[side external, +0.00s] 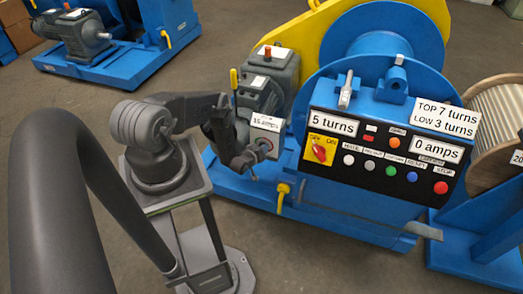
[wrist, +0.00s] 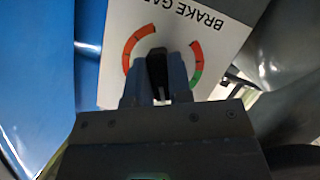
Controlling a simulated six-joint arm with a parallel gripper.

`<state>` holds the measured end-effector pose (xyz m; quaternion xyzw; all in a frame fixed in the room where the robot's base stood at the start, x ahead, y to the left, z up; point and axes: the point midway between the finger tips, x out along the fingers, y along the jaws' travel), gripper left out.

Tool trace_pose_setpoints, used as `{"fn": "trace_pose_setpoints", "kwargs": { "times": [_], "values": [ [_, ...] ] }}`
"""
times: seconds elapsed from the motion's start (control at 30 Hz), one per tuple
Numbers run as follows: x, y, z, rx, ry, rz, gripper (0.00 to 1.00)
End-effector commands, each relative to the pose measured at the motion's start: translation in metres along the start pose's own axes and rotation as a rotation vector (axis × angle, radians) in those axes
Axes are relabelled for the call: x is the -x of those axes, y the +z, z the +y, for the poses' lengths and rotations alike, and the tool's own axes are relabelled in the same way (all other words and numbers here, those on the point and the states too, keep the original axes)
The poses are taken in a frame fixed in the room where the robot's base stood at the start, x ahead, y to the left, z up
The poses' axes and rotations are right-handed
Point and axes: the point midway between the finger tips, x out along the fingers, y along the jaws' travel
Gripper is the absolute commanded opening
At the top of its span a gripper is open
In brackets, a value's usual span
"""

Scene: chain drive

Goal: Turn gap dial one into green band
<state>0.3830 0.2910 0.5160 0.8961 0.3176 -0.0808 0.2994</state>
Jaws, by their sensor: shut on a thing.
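The gap dial plate (wrist: 215,30), white with cut-off lettering "BRAKE GA", fills the upper middle of the wrist view. Its ring has red arcs, and a short green band (wrist: 196,79) at the lower right. A black dial knob (wrist: 157,66) stands between the fingers of my gripper (wrist: 158,88), which is shut on it. The knob's pointing end is not clear, and the fingers hide the lower part of the dial. In the side external view my gripper (side external: 245,163) is at the dial (side external: 265,144), below a small white label.
The blue machine's control panel (side external: 380,150) with buttons and a red switch stands right of the dial. A grey motor (side external: 265,85) is behind it.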

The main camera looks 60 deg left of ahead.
Motion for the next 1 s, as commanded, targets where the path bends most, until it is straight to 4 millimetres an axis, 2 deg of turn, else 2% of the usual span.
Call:
{"fn": "trace_pose_setpoints", "kwargs": {
  "times": [0.2,0.5,1.0],
  "values": [
    [-0.0002,0.0000,-0.0012,0.163,0.065,0.001,0.00],
    [-0.0001,-0.0005,-0.0003,0.315,0.127,0.001,0.00],
    [0.0004,-0.0019,0.0008,0.374,0.155,0.003,0.00]
  ]
}}
